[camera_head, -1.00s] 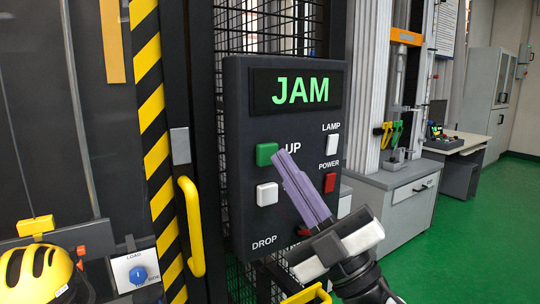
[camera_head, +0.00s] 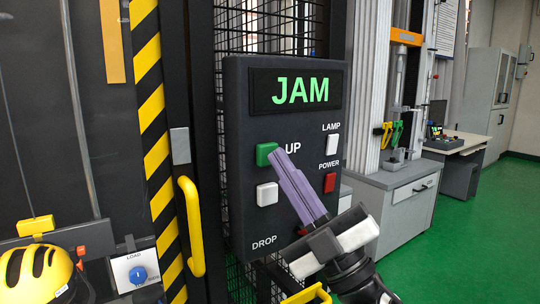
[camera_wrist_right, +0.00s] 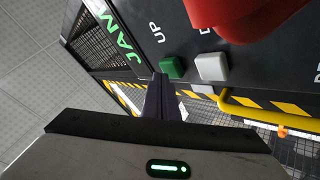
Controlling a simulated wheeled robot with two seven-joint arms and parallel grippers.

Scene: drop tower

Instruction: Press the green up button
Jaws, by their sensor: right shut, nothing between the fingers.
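The green up button (camera_head: 266,154) sits on the left side of a dark control panel (camera_head: 240,110), beside the label UP. It also shows in the right wrist view (camera_wrist_right: 172,68), just beyond my fingertips. My right gripper (camera_head: 277,156) is shut and empty. Its purple fingers point up and left, with the tips at the button's right edge in the head view. I cannot tell whether they touch the button. The panel's screen (camera_head: 296,90) reads JAM in green letters. My left gripper is not in view.
A white button (camera_head: 267,194) lies below the green one. A white lamp button (camera_head: 332,145) and a red power button (camera_head: 330,183) are on the right. A yellow handle (camera_head: 191,226) stands left of the panel. A yellow helmet (camera_head: 35,272) lies lower left.

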